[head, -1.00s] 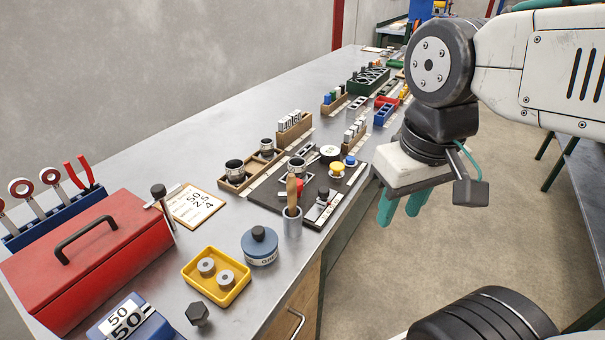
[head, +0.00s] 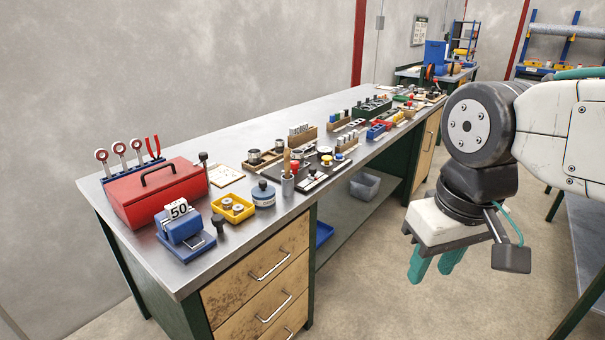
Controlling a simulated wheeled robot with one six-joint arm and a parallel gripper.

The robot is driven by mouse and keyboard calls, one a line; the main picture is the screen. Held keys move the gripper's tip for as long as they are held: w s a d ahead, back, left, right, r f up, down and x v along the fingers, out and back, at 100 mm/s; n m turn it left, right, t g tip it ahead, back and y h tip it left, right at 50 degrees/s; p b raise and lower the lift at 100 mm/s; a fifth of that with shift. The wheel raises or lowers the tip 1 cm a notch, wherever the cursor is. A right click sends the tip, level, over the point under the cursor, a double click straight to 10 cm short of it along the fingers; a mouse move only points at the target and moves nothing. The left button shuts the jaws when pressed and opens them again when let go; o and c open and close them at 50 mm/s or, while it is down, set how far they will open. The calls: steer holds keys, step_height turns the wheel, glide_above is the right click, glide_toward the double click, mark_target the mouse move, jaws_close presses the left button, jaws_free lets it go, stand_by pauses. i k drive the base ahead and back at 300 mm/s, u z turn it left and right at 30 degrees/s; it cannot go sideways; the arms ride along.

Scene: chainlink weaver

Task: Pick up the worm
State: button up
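I cannot pick out the worm for certain among the many small parts on the long metal workbench (head: 140,250). My gripper (head: 431,272) hangs in the right of the head view, over the aisle floor beside the bench. Its two green fingers point down with a gap between them, and nothing shows between them. It is well apart from the things on the bench.
A red toolbox (head: 165,200), a blue device marked 50 (head: 182,230), a yellow tray (head: 250,214) and a grey-blue tin (head: 263,196) stand at the near end. Several racks and small parts line the bench further back. The aisle floor (head: 380,290) is clear.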

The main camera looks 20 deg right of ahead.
mark_target(297, 155)
steer(key=z, duration=0.75)
steer(key=i, duration=2.05)
steer(key=u, duration=0.8)
